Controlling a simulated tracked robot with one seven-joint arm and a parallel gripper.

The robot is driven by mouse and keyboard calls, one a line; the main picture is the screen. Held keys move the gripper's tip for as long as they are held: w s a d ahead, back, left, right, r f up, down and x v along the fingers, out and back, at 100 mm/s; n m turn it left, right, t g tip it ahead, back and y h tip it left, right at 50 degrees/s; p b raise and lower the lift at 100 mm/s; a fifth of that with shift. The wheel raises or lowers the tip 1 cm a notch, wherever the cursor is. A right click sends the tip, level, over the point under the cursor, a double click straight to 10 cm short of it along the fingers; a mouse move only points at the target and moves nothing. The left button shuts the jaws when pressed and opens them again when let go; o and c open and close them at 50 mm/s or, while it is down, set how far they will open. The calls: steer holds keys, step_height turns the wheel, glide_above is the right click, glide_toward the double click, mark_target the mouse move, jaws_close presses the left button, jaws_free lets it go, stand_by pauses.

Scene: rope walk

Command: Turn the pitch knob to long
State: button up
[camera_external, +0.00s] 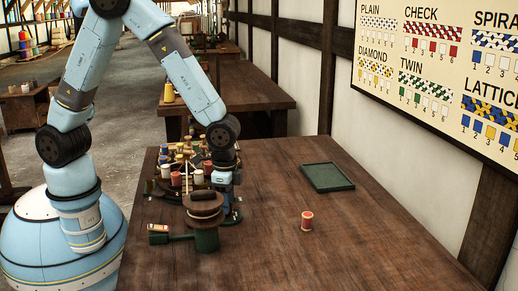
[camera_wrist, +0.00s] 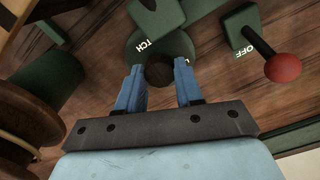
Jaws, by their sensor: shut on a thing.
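The pitch knob (camera_wrist: 160,73) is a small dark round knob on a green plate (camera_wrist: 150,42) with white lettering. The letters "TCH" show above it and an "L" shows to its right; the rest of the lettering is hidden. My gripper (camera_wrist: 160,80) is shut on the knob, with one blue finger on each side. In the external view my gripper (camera_external: 229,190) is low at the braiding machine, behind its wooden reel (camera_external: 203,205). The knob is hidden there, and its pointing direction cannot be told.
In the wrist view, a lever with a red ball (camera_wrist: 283,68) stands right of the knob by an "OFF" label. Several thread bobbins (camera_external: 177,179) crowd left of my gripper. A red spool (camera_external: 307,221) and green tray (camera_external: 328,177) sit on the otherwise clear table at right.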

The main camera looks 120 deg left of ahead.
stand_by(0.3)
steer(key=o, duration=1)
steer(key=shift+o, duration=0.2)
step_height(320, 180, up, 14)
steer(key=shift+f, duration=0.15)
